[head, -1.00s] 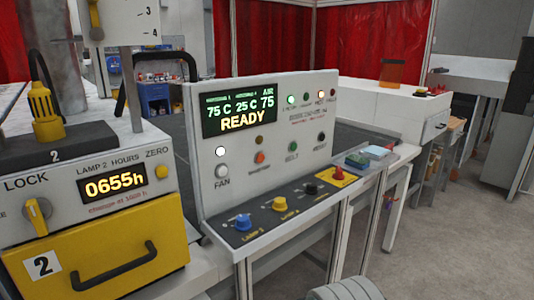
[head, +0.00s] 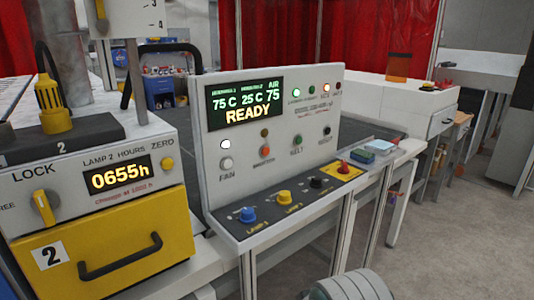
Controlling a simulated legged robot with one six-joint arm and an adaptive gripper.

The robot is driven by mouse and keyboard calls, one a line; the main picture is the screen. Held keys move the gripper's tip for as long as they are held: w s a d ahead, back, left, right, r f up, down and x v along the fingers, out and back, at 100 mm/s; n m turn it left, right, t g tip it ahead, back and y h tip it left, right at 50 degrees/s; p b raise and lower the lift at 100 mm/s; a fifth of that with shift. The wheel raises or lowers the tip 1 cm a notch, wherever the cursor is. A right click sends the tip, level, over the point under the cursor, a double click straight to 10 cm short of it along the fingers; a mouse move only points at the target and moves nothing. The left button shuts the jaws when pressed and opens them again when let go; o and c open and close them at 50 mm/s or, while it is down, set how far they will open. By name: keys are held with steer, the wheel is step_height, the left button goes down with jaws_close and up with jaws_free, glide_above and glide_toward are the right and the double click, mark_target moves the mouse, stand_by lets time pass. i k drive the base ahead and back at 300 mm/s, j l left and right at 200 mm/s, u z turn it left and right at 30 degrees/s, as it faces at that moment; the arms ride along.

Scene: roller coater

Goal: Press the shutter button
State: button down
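The control panel (head: 213,183) stands in the middle of the head view, with its display (head: 245,105) reading READY. An orange button (head: 265,152) sits in the button row, between the white FAN button (head: 226,163) and the green BELT button (head: 297,140). Its label is blurred but looks like SHUTTER. The small lamp (head: 265,133) above it is dim amber, while the lamp (head: 225,145) above FAN is lit white. My gripper is not in view. A grey ribbed rounded part at the bottom edge appears to be mine.
The lower ledge holds a blue knob (head: 248,214), a yellow knob (head: 284,198), a black knob (head: 317,182) and a red switch (head: 345,168) on yellow. A lamp unit with a yellow drawer (head: 75,270) stands at left. Open floor (head: 455,235) lies at right.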

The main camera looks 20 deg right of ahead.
mark_target(265, 151)
steer(key=i+l, duration=0.1)
steer(key=l, duration=0.25)
steer(key=i+l+z, duration=0.1)
steer(key=l, duration=0.25)
steer(key=i+l+z, duration=0.2)
steer(key=i+z, duration=0.15)
steer(key=i, duration=0.2)
